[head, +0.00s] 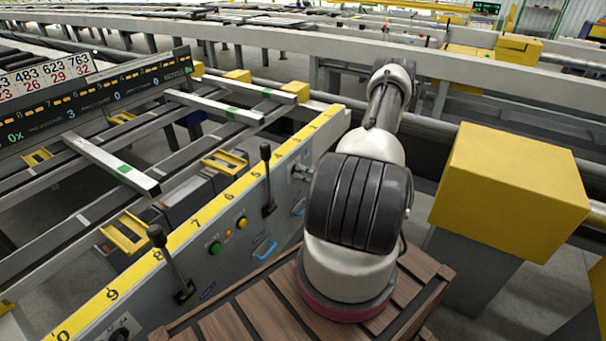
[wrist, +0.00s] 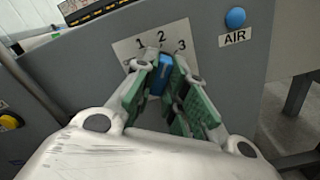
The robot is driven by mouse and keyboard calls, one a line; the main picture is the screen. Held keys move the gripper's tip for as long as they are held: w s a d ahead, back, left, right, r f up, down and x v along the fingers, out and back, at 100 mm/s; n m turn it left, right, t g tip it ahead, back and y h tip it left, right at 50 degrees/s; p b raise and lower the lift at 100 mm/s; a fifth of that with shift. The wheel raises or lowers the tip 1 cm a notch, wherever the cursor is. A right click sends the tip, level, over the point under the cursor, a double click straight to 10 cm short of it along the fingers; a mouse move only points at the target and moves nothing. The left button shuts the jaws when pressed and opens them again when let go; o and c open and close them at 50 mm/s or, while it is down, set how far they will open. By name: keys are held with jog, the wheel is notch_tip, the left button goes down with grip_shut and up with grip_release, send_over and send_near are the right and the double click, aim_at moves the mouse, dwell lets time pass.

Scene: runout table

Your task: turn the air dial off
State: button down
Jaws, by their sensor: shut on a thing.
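The air dial (wrist: 158,80) is a blue knob on the grey panel in the wrist view. A pale plate (wrist: 124,50) behind it carries the numbers 1, 2 and 3. My gripper (wrist: 161,68) is shut on the dial, with a green-padded finger on each side. The fingers hide much of the dial and the lower plate, so I cannot tell which mark it points to. A round blue lamp or button (wrist: 235,18) sits up and right of the dial, above an AIR label (wrist: 235,39). In the head view my arm hides the gripper and the dial.
In the head view the panel's yellow top edge (head: 197,222) bears numbers. Two black levers (head: 267,180) (head: 172,262) stick out from the panel, with green (head: 215,248) and yellow (head: 242,223) buttons between them. A yellow box (head: 510,190) stands right of my arm.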

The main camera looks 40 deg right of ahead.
jog(key=n, duration=1.8)
jog(key=shift+n, duration=0.4)
jog(key=c, duration=1.5)
grip_release()
jog(key=shift+d, duration=0.1)
jog(key=shift+o, duration=0.2)
jog(key=v, duration=1.2)
